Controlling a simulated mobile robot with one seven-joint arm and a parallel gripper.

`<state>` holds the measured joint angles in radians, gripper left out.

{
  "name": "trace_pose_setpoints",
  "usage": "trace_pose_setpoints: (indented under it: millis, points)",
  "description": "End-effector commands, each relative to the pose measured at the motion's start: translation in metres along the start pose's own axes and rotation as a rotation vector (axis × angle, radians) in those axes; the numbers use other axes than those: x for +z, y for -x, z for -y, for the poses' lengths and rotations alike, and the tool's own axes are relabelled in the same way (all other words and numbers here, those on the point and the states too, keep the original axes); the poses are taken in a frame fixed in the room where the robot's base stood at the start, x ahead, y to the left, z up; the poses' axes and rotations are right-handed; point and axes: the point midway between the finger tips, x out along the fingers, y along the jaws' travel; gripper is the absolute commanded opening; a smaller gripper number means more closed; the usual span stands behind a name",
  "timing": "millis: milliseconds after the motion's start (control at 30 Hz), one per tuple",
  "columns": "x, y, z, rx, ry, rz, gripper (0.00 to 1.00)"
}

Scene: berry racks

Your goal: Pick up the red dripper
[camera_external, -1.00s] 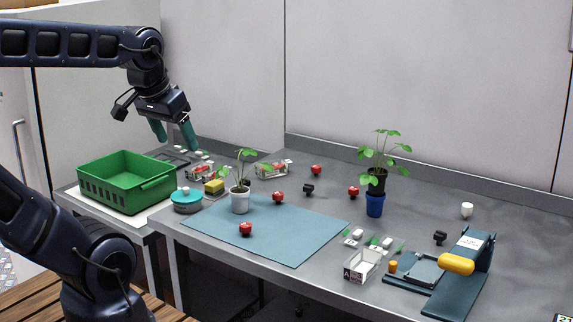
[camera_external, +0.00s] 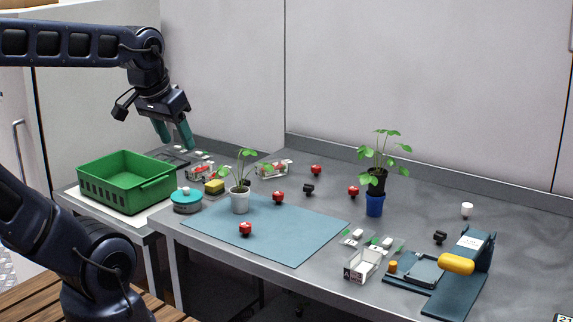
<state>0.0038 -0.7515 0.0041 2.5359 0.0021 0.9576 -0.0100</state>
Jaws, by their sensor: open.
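Several small red drippers are on the grey table. A red dripper (camera_external: 353,191) stands left of the blue pot, and one more red dripper (camera_external: 316,170) is further back. The frames do not show which one is meant. My gripper (camera_external: 175,142) has teal fingers pointing down, open and empty. It hangs above the back left, behind the green crate and well apart from the red drippers.
A green crate (camera_external: 95,188) stands at left. Potted seedlings in a white pot (camera_external: 240,203) and a blue pot (camera_external: 375,205) rise from the table. A blue stand with a yellow roll (camera_external: 457,264) is at right. The blue mat (camera_external: 295,240) is mostly clear.

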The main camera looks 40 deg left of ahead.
Motion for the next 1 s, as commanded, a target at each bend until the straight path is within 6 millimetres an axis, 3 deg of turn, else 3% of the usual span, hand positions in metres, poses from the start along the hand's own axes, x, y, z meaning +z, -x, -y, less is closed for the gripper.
trace_pose_setpoints:
  millis: [167,467,1000]
  points:
    - [-0.015,-0.011,0.000,0.003,0.103,0.031,0.54]
    - [-0.057,-0.056,0.002,-0.014,0.465,0.124,0.54]
    - [-0.114,-0.165,0.004,-0.151,1.120,0.264,0.54]
